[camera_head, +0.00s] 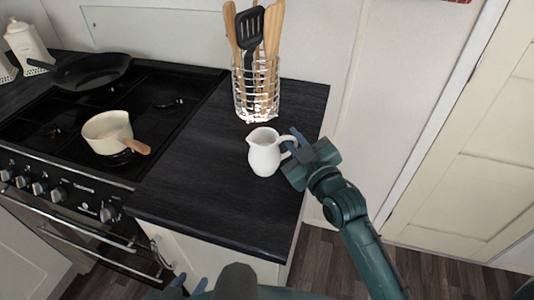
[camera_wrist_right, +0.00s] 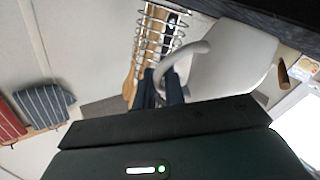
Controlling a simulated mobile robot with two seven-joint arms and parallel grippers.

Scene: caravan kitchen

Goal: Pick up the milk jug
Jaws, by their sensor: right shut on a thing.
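The white milk jug (camera_head: 265,155) is upright at the right part of the dark worktop, its handle toward the right. It also shows large in the right wrist view (camera_wrist_right: 232,62), where the picture is turned over. My right gripper (camera_head: 296,148) comes in from the right and is shut on the jug's handle; its blue fingers (camera_wrist_right: 163,88) are at the handle in the wrist view. I cannot tell whether the jug's base touches the worktop. My left gripper (camera_head: 189,287) shows only its blue fingertips at the bottom edge, apart and empty.
A wire holder (camera_head: 243,98) with wooden and black utensils stands behind the jug. The black hob (camera_head: 60,130) at left carries a cream saucepan (camera_head: 106,131) and a black frying pan (camera_head: 92,70). The worktop (camera_head: 200,190) left and front of the jug is clear.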

